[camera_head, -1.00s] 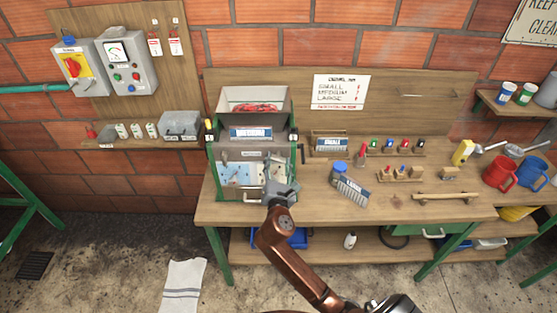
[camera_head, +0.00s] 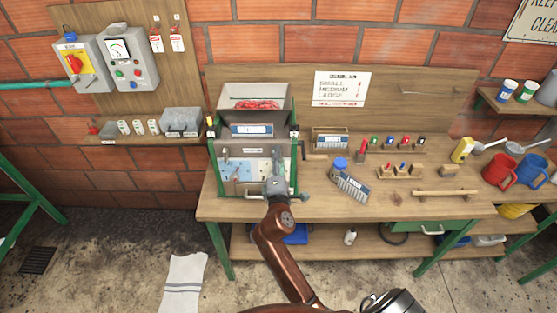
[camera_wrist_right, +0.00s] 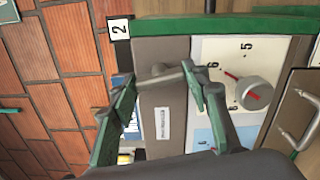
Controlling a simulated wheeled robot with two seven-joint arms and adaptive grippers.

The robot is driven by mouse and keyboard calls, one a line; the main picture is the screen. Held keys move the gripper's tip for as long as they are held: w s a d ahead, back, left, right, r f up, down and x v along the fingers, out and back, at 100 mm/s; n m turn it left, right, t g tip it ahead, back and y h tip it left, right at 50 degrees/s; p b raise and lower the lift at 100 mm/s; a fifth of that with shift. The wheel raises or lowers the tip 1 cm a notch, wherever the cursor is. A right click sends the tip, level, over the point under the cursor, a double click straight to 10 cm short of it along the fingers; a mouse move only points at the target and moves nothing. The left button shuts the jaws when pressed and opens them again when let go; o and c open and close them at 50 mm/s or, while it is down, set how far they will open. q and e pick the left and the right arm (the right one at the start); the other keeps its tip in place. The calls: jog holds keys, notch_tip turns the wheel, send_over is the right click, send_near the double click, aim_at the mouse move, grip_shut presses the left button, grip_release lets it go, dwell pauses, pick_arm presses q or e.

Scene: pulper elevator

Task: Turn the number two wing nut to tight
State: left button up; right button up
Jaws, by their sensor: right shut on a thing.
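The pulper (camera_head: 252,100), a grey and green machine with a hopper of red cherries, stands at the left end of the bench. In the right wrist view a white label "2" (camera_wrist_right: 119,28) sits on its green frame. The number two wing nut (camera_wrist_right: 160,74), a grey bar-like piece, shows just below that label's level. My right gripper (camera_wrist_right: 160,95) has one green-padded finger on each side of the wing nut and is shut on it. In the head view the right gripper (camera_head: 277,163) is at the machine's right front and hides the nut. My left gripper is out of view.
A grey knob with a red pointer (camera_wrist_right: 257,94) and a metal handle (camera_wrist_right: 297,118) are close to the right finger in the wrist view.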

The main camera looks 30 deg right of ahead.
jog(key=shift+m, duration=1.2)
jog(key=o, duration=1.2)
jog(key=shift+c, duration=0.2)
